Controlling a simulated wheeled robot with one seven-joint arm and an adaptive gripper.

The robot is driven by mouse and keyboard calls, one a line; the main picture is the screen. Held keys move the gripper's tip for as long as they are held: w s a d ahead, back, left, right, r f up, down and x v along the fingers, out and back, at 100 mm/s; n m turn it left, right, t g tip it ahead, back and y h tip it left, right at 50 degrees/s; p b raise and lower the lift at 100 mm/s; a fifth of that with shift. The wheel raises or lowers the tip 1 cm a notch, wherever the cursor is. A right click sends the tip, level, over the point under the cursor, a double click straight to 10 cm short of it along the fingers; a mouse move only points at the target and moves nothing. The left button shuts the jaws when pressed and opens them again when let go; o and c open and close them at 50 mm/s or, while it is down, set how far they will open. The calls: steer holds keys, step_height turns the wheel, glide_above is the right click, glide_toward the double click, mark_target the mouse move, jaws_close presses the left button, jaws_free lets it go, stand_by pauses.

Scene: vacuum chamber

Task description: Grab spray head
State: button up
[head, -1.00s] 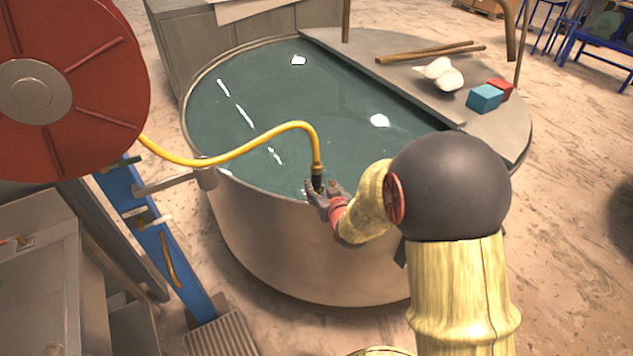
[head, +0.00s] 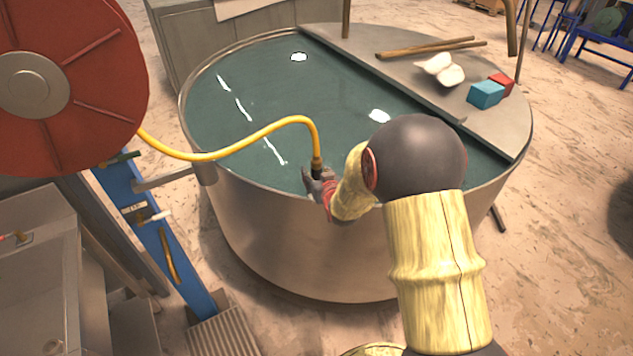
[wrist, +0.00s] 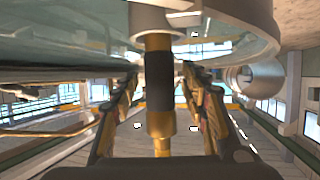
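The spray head (head: 317,167) is the dark nozzle at the end of the yellow hose (head: 240,143), hanging upright over the near rim of the round water tank. My gripper (head: 319,183) is at its lower part in the head view, and hides some of it. In the wrist view the spray head (wrist: 160,90), a black sleeve with brass sections, stands between the two fingers of my gripper (wrist: 159,78). A narrow gap shows on each side of it, so the fingers look open around it and not closed on it.
The round metal tank (head: 290,250) holds water. A grey board (head: 405,75) across it carries wooden sticks (head: 430,48), white lumps (head: 441,69), and a blue block (head: 486,94) and a red block (head: 503,82). A red hose reel (head: 95,120) on a blue post (head: 160,245) stands left.

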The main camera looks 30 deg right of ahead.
steer(key=c, duration=1)
jaws_close()
